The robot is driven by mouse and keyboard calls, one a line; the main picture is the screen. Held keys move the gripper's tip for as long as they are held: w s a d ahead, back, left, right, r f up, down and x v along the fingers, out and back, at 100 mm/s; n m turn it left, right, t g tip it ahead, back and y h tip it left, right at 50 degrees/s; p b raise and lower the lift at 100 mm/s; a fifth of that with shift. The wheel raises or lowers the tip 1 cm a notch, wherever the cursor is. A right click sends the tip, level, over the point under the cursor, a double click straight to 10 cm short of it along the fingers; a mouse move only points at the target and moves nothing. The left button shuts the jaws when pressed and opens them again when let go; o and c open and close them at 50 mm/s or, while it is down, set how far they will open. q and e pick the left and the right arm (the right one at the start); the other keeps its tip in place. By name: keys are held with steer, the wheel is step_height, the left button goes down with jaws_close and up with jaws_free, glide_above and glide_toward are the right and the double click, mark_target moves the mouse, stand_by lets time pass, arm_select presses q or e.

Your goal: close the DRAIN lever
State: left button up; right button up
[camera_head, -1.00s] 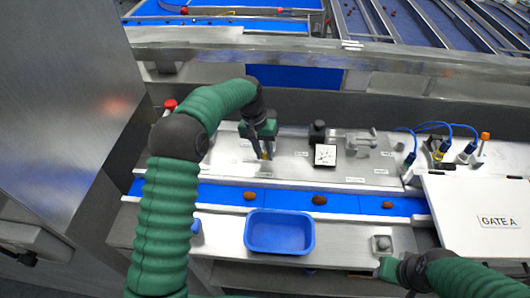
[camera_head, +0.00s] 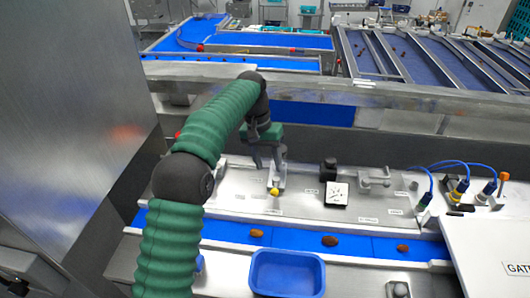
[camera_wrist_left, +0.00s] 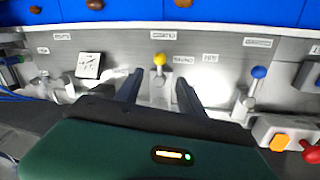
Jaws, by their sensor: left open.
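A lever with a yellow knob (camera_head: 275,190) stands on the steel panel (camera_head: 310,208). In the left wrist view its yellow knob (camera_wrist_left: 160,59) shows between and just beyond my open fingertips. A label (camera_wrist_left: 183,60) lies beside it, too small to read surely, so I cannot confirm it is the DRAIN lever. My left gripper (camera_head: 271,163) is open around the lever's line, with empty jaws; contact is not visible. It also shows in the left wrist view (camera_wrist_left: 158,80). My right gripper is out of view.
A blue-knobbed lever (camera_wrist_left: 258,72) stands to the right in the wrist view. A black-and-white gauge (camera_head: 338,194) and a clamp-like fitting (camera_head: 374,178) are nearby. The blue belt (camera_head: 290,238) carries dates; a blue tub (camera_head: 287,274) sits in front.

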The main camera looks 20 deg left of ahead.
arm_select(q)
step_height(320, 180, up, 6)
steer(key=a+p, duration=0.1)
steer(key=shift+a+r, duration=0.15)
steer(key=shift+a, duration=0.15)
